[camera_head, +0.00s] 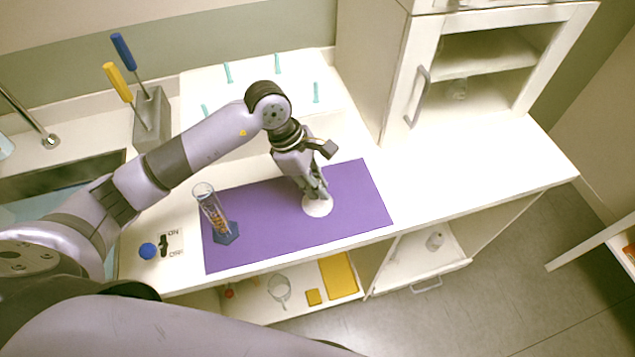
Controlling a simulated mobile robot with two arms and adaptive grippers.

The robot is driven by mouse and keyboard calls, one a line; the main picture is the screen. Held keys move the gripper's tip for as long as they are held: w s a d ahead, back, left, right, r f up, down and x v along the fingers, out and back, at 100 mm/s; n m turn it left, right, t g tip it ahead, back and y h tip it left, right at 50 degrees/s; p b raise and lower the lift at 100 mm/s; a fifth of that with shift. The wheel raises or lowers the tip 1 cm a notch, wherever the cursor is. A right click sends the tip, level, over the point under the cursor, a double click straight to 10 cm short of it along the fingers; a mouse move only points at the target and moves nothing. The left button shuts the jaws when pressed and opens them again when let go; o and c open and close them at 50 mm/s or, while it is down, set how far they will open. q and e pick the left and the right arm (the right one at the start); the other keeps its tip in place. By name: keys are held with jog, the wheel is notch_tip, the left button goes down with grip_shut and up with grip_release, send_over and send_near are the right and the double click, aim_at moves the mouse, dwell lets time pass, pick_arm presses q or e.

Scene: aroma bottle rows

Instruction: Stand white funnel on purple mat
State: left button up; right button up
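The purple mat (265,240) lies on the white counter. The white funnel (317,208) shows as a pale round shape over the right half of the mat. My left gripper (318,194) points down right at the funnel, with its fingertips at the funnel's upper part. The fingers look close together, but they cover part of the funnel, so I cannot tell whether they grip it. I also cannot tell whether the funnel touches the mat. My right gripper is not in view.
A clear cylinder on a blue base (227,234) stands on the mat's left part. A white board with teal pegs (229,72) is behind. A holder (150,118) with blue-handled and yellow-handled tools stands back left. The counter right of the mat (470,170) is clear.

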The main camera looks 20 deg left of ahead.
pick_arm(q)
jog(key=o, duration=0.3)
jog(key=shift+r+p, duration=0.25)
jog(key=shift+p, duration=0.05)
jog(key=shift+a+r+b, duration=0.2)
jog(key=shift+r+b, duration=0.05)
jog(key=shift+b, duration=0.15)
jog(key=b+v, duration=0.3)
jog(key=v, duration=0.8)
